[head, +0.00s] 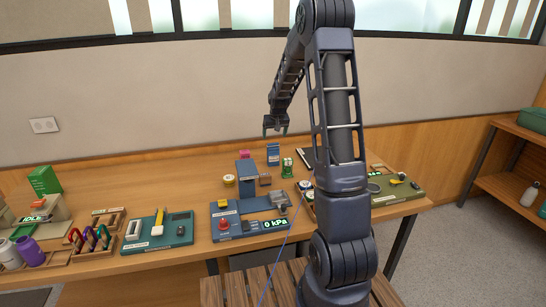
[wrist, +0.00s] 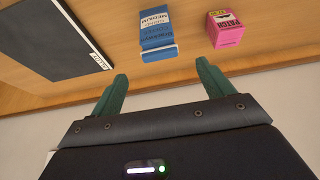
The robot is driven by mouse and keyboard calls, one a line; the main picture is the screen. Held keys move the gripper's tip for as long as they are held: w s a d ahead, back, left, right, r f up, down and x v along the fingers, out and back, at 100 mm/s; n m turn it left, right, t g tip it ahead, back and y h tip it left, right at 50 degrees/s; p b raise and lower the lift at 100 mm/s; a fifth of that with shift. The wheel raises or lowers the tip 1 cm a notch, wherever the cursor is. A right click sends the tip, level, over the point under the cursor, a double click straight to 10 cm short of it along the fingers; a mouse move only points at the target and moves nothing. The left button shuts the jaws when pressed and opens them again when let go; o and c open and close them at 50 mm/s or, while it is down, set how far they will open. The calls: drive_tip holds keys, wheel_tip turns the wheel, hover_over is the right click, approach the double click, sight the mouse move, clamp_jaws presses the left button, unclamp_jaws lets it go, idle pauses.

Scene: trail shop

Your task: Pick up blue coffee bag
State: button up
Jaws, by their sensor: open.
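The blue coffee bag (head: 273,153) stands upright near the back of the wooden table in the head view. In the wrist view the bag (wrist: 156,32) shows a blue and white label with the word MEDIUM, at the top centre. My gripper (head: 275,131) is above the bag in the head view, with a gap between them. In the wrist view the two green fingers of my gripper (wrist: 162,75) are spread apart and empty. The bag lies beyond the fingertips, roughly in line with the gap between them.
A pink PATCH box (wrist: 226,28) stands beside the bag; it shows in the head view too (head: 244,153). A dark board (wrist: 48,40) lies on its other side. A green item (head: 287,167) stands just in front. Behind is the wall (head: 140,100).

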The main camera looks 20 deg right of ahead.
sight(273, 147)
drive_tip(key=x, duration=1)
drive_tip(key=shift+w+f, duration=0.15)
drive_tip(key=shift+f, duration=0.1)
drive_tip(key=shift+c, duration=0.2)
drive_tip(key=c, duration=1.1)
drive_tip(key=shift+r, duration=0.1)
drive_tip(key=shift+c, duration=0.2)
